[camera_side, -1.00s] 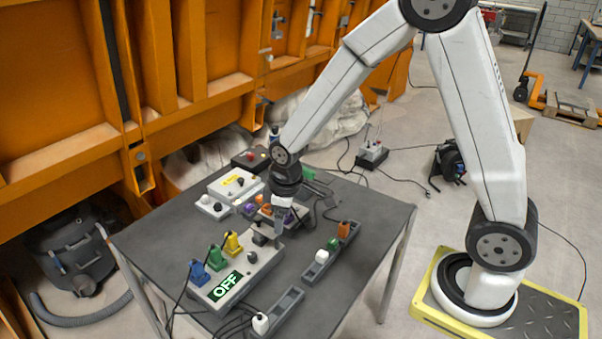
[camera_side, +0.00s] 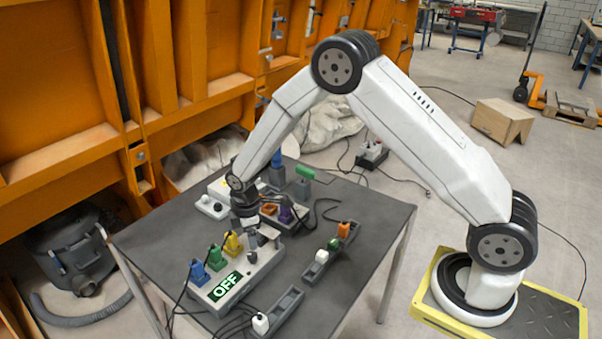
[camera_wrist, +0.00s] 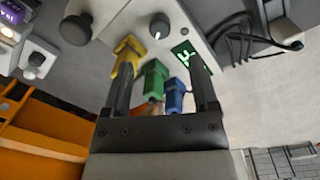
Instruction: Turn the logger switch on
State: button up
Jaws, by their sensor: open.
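A grey-white box (camera_side: 262,266) on the dark table has a display (camera_side: 226,286) reading OFF and blue, green and yellow plugs along its back edge. A small dark knob (camera_side: 252,257) is on its top; which part is the logger switch is not labelled. My gripper (camera_side: 256,240) is over the right end of the box, close to the knob. In the wrist view my gripper (camera_wrist: 161,72) is open, with the plugs seen between its fingers. That view shows two dark knobs, a larger one (camera_wrist: 76,29) and a smaller one (camera_wrist: 160,26), beyond the fingertips.
A power strip (camera_side: 318,266) with white, green and orange plugs lies to the right. Another strip (camera_side: 286,309) with a white plug is in front. Cables run over the table. A white box (camera_side: 212,206) and more plugs stand behind my gripper. Orange walls rise beyond.

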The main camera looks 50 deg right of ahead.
aim_at(252, 254)
jog(key=shift+f, duration=0.15)
jog(key=shift+w+d+f, duration=0.1)
jog(key=shift+w+f, duration=0.05)
jog(key=shift+f, duration=3.6)
grip_shut()
